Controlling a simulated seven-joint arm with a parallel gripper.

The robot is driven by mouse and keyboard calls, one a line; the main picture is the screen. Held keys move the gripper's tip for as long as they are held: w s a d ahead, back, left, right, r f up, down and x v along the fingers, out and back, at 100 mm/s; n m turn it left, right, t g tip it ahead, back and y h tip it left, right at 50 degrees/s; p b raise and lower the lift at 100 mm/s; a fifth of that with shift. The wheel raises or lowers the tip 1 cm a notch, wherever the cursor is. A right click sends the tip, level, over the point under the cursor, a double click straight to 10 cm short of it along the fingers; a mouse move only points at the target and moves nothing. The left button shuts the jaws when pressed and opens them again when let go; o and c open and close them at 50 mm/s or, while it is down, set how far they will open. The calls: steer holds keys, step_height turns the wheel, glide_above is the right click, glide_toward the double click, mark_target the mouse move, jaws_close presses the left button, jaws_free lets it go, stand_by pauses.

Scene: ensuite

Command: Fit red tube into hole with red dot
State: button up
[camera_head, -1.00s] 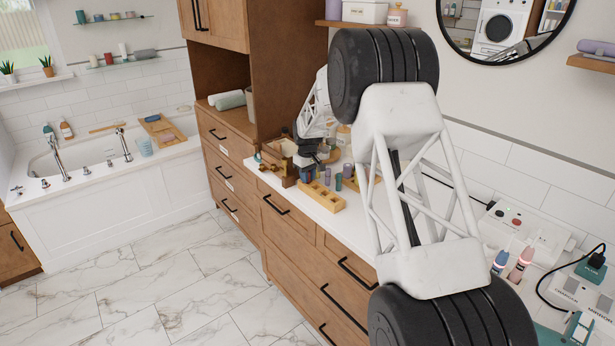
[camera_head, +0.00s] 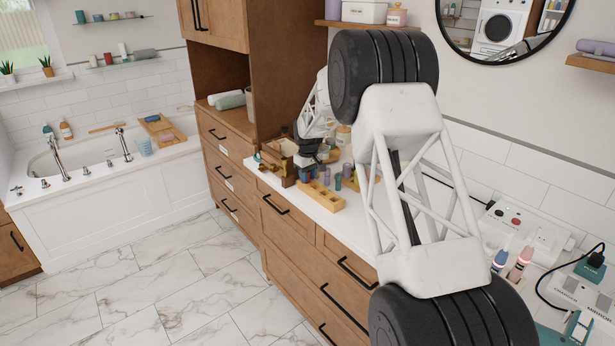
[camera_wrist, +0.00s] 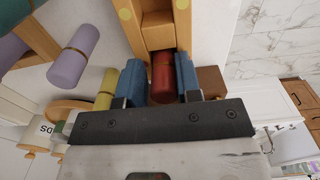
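In the wrist view, the red tube (camera_wrist: 163,77), with a gold band, lies between the two blue finger pads of my gripper (camera_wrist: 160,84). The pads close on its sides, and its far end meets a light wooden piece (camera_wrist: 157,32). Pale yellow dots show on that wood; no red dot can be made out. In the head view, my gripper (camera_head: 306,160) is small and partly hidden by my arm, over the wooden items on the counter.
A lilac tube (camera_wrist: 74,56) and an olive tube (camera_wrist: 106,88) lie left of my gripper in the wrist view. On the counter, a wooden rack (camera_head: 325,198) and several coloured tubes stand close by. The cabinet side (camera_head: 285,80) rises behind.

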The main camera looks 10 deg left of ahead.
steer(key=shift+s+a+f, duration=0.1)
steer(key=shift+s+f, duration=0.15)
steer(key=shift+f, duration=0.3)
steer(key=shift+s+a+f, duration=0.1)
steer(key=shift+s+f, duration=0.15)
steer(key=shift+f, duration=0.3)
steer(key=shift+c, duration=0.3)
steer(key=shift+r, duration=0.15)
steer(key=shift+c, duration=0.2)
steer(key=shift+r, duration=0.25)
steer(key=shift+o, duration=0.5)
steer(key=shift+r, duration=0.35)
step_height(320, 180, up, 13)
steer(key=shift+w, duration=0.35)
steer(key=shift+d, duration=0.1)
